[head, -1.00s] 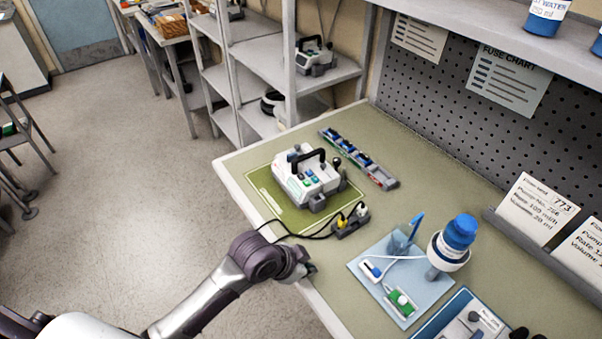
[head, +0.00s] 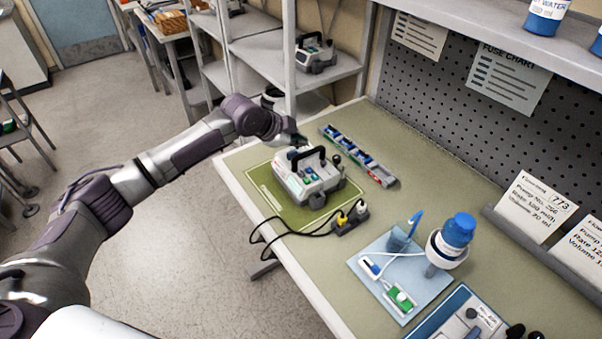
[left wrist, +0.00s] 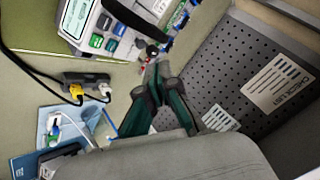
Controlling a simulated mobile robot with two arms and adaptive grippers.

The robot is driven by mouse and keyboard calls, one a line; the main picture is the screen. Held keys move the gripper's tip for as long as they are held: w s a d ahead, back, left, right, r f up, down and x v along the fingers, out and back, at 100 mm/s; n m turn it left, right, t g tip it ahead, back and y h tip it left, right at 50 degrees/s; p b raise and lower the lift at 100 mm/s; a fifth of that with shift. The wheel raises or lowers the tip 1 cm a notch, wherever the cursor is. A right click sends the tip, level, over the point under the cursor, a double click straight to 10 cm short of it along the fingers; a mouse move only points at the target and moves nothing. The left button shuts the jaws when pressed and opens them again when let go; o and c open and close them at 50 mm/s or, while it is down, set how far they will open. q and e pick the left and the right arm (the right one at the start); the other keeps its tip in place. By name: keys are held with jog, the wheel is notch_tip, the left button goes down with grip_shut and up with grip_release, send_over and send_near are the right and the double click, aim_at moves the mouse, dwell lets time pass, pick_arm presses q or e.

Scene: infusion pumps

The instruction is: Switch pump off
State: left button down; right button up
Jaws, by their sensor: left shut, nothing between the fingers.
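The white and grey infusion pump (head: 309,180) with a black carry handle stands on a green mat (head: 272,200) at the far end of the bench. Its face with green and blue buttons shows in the left wrist view (left wrist: 112,38). My left gripper (head: 298,140) is at the pump's far left corner, above the bench, in the head view. In the left wrist view the gripper (left wrist: 154,72) has its fingertips together, with nothing held, near the dark knob at the pump's side. I cannot tell whether it touches the pump. My right gripper is not in view.
A socket block (head: 350,218) with yellow and white plugs and black cables sits in front of the pump. A parts rail (head: 358,157) lies behind it. A blue tray (head: 402,272) and a blue-capped bottle (head: 455,240) stand nearer. A pegboard (head: 450,85) borders the back.

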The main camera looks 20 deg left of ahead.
pick_arm(q)
jog(key=b, duration=0.7)
send_over(300, 175)
notch_tip(300, 175, down, 7)
jog(key=shift+a+f, duration=0.1)
jog(key=shift+f, duration=0.8)
dwell(0.4)
jog(key=shift+f, duration=0.4)
